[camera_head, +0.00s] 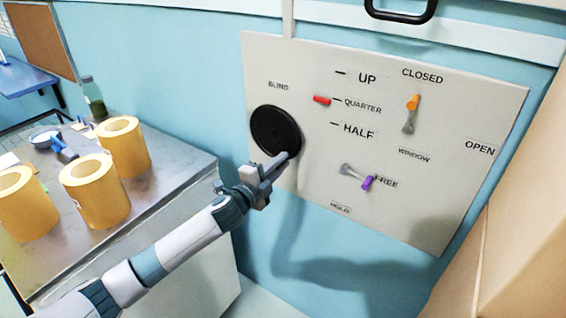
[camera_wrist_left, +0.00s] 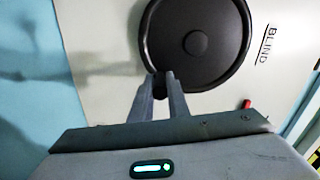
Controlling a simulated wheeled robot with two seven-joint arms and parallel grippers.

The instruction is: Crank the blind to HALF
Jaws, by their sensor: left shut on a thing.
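The blind's crank is a round black wheel (camera_head: 275,128) on the grey wall panel (camera_head: 300,70), under the label BLIND. My left gripper (camera_head: 279,162) is at the wheel's lower right edge, shut on the crank knob. In the left wrist view the fingers (camera_wrist_left: 160,97) close around the dark knob at the rim of the wheel (camera_wrist_left: 196,40). A red pointer (camera_head: 321,100) stands at the QUARTER mark, between UP above and HALF below. It also shows in the left wrist view (camera_wrist_left: 247,104). My right gripper is not in view.
An orange-tipped window lever (camera_head: 412,103) points up toward CLOSED. A purple-tipped lever (camera_head: 368,182) points toward FREE, above HOLD. Several kraft rolls (camera_head: 125,147) stand on a grey table (camera_head: 165,185) at left. A tan surface (camera_head: 530,220) borders the panel at right.

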